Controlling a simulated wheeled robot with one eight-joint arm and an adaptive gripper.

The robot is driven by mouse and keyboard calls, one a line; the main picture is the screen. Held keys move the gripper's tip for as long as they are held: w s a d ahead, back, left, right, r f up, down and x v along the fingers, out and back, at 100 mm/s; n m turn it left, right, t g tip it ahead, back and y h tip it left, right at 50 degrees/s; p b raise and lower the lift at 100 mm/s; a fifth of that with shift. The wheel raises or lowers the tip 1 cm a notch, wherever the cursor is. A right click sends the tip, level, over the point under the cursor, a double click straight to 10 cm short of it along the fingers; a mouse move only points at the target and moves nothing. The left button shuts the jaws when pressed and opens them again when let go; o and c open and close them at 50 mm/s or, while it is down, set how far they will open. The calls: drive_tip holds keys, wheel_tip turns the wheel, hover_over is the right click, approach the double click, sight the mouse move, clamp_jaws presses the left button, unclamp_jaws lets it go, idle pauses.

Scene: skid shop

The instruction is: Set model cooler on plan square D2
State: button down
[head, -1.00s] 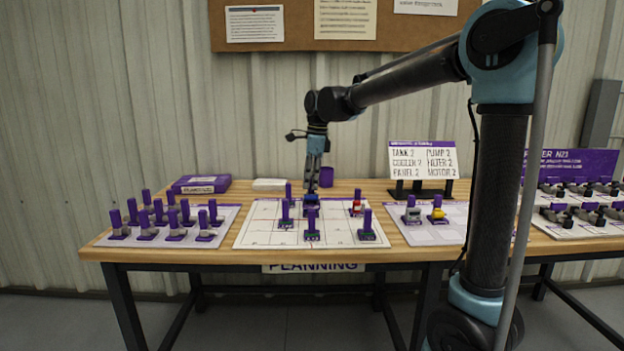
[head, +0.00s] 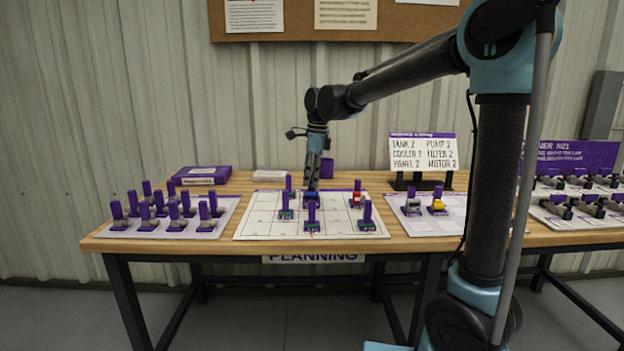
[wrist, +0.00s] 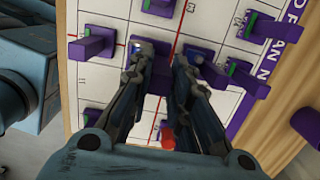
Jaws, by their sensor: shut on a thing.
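My gripper (head: 312,186) is shut on a small blue model (head: 311,197) at the back middle of the gridded white plan board (head: 262,227). My fingers hide its handle, and I cannot tell whether it rests on the board. Its square label is not readable, nor is any word naming it as the cooler. In the wrist view my fingers (wrist: 175,60) reach down over a purple base (wrist: 150,47) on the board. Other purple-handled models stand around it: green ones at front middle (head: 312,223) and front right (head: 366,222), and a red one (head: 356,197).
A left tray (head: 120,232) holds several grey purple-handled models. A right board (head: 460,222) carries a grey model (head: 412,205) and a yellow one (head: 437,205). Behind stand a list sign (head: 423,152), a purple box (head: 202,175) and a purple cup (head: 326,168). The board's front left is clear.

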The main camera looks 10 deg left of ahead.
sight(311, 190)
drive_tip(key=shift+f, duration=1.75)
drive_tip(key=shift+f, duration=0.7)
drive_tip(key=c, duration=1.4)
unclamp_jaws()
drive_tip(key=shift+r, duration=0.75)
drive_tip(key=shift+r, duration=3.4)
